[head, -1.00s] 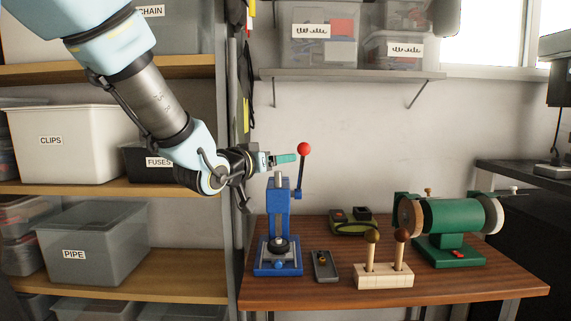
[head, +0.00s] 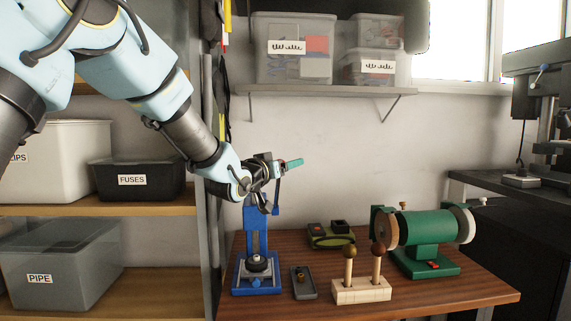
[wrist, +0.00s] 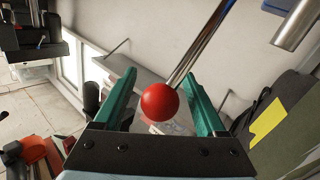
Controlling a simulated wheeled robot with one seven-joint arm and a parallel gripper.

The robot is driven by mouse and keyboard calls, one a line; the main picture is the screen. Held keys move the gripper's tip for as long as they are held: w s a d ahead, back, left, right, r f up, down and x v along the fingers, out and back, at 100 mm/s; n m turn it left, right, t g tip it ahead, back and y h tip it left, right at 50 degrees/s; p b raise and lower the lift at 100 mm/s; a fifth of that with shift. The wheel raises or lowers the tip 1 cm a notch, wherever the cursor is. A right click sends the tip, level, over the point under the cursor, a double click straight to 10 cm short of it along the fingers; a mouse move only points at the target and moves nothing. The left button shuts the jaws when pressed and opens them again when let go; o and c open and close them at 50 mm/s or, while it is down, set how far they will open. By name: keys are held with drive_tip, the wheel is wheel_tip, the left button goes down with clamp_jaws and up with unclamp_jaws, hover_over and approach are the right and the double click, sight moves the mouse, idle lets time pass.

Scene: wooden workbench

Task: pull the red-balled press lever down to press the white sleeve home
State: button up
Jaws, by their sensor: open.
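The blue press (head: 256,238) stands upright at the left of the bench. Its steel lever rod (head: 278,192) rises on its right side. In the wrist view the red ball (wrist: 160,102) on the lever rod (wrist: 196,52) lies between the two teal fingers of my gripper (wrist: 160,75), with gaps to both sides. In the head view my gripper (head: 291,164) is above the press, its fingers pointing right, and the ball is hidden behind it. The gripper is open. The white sleeve cannot be made out; a dark round part (head: 257,263) sits on the press base.
A small grey switch box (head: 303,284), a wooden block with two ball-topped sticks (head: 362,291), a green-black device (head: 331,236) and a green grinder (head: 428,228) stand to the right of the press. A shelf with bins (head: 140,180) is close on the left.

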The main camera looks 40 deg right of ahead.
clamp_jaws()
idle(0.7)
idle(0.8)
